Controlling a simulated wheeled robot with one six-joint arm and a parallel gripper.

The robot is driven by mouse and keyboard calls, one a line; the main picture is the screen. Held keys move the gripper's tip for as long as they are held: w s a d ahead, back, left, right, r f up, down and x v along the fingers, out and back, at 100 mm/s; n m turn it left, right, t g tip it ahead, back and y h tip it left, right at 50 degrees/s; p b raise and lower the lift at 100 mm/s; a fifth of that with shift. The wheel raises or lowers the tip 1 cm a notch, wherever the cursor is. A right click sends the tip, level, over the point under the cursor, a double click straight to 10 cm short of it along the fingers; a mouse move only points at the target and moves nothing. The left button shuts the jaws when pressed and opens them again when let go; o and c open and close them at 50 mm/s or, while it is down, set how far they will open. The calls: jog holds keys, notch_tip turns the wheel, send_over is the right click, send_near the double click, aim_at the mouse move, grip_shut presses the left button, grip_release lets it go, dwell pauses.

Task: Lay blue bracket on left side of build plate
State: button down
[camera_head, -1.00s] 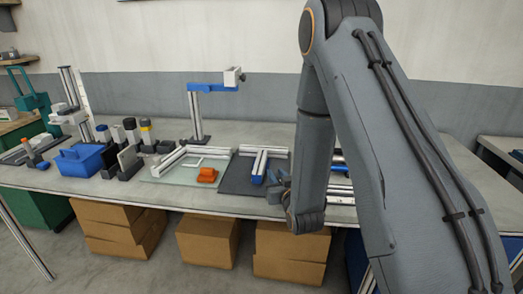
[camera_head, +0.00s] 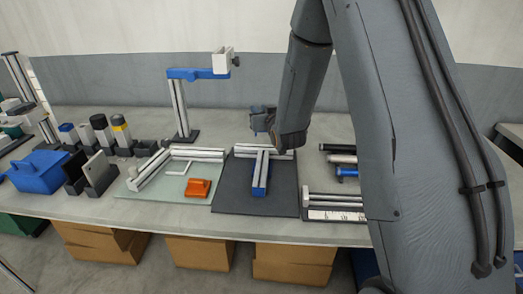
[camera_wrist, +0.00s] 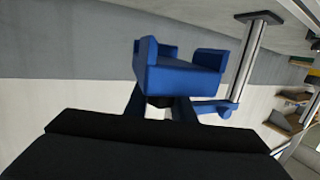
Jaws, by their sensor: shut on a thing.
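The blue bracket (camera_wrist: 178,72) shows in the wrist view as a U-shaped block with two upright ends. My gripper (camera_wrist: 160,106) is shut on it; the fingers meet its underside in that view. In the head view my gripper (camera_head: 263,120) is above the back of the dark mat, and the bracket cannot be made out there. A pale glassy plate (camera_head: 150,190), which looks like the build plate, lies left of the mat. An orange bracket (camera_head: 197,188) and a thin white bracket (camera_head: 178,167) are on it, with aluminium bars along its left and back.
The dark mat (camera_head: 230,203) carries a T of aluminium bars with a blue end (camera_head: 260,185). A post with a blue arm (camera_head: 195,74) stands behind. A blue bin (camera_head: 38,172) and bottles are left. A ruler tray (camera_head: 335,214) and tools (camera_head: 342,160) are right.

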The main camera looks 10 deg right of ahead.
notch_tip(320, 180, down, 9)
jog(key=p, duration=0.2)
jog(key=shift+s+r+p, duration=0.1)
jog(key=shift+p, duration=0.2)
jog(key=shift+s+f, duration=0.15)
jog(key=shift+f, duration=0.5)
jog(key=c, duration=1.7)
grip_release()
jog(key=shift+f, duration=0.1)
jog(key=shift+o, duration=0.9)
jog(key=shift+d, duration=0.1)
jog(key=shift+r, duration=0.25)
